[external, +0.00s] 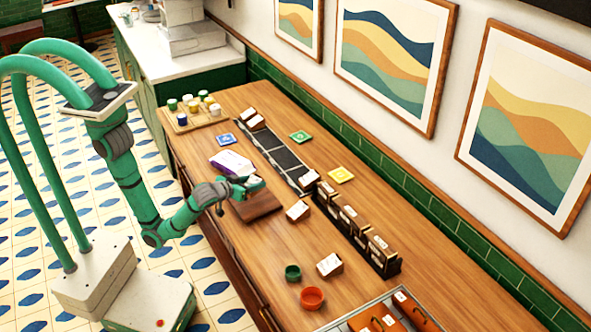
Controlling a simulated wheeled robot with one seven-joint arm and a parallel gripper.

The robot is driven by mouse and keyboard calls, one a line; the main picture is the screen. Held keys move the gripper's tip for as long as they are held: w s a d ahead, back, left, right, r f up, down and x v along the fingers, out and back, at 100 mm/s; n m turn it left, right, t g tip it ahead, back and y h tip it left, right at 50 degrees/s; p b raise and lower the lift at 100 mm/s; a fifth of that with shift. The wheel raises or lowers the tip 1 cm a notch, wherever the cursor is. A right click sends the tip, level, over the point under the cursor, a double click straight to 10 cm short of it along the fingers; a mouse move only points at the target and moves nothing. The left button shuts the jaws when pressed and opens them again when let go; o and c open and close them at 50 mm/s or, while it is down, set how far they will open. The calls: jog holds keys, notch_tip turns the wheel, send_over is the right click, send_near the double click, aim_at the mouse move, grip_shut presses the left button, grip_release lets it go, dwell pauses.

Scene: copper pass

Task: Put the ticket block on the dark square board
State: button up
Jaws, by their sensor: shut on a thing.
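The dark square board (262,207) lies flat on the wooden counter near its front edge, left of the middle. My gripper (250,186) is over the back left part of this board. It is shut on a small block, which I take to be the ticket block. The block is mostly hidden by the fingers, and I cannot tell whether it touches the board.
A white and purple pack (232,162) lies just behind my gripper. White-faced boxes (298,211) (330,265) stand to the right. A long black tray (280,152) and a dark rack (357,230) run along the back. Green (293,272) and orange (312,298) bowls stand at the front right.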

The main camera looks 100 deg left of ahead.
jog(key=shift+f, duration=2.2)
jog(key=shift+f, duration=0.15)
jog(key=o, duration=1.1)
jog(key=v, duration=1.2)
jog(key=shift+s, duration=0.1)
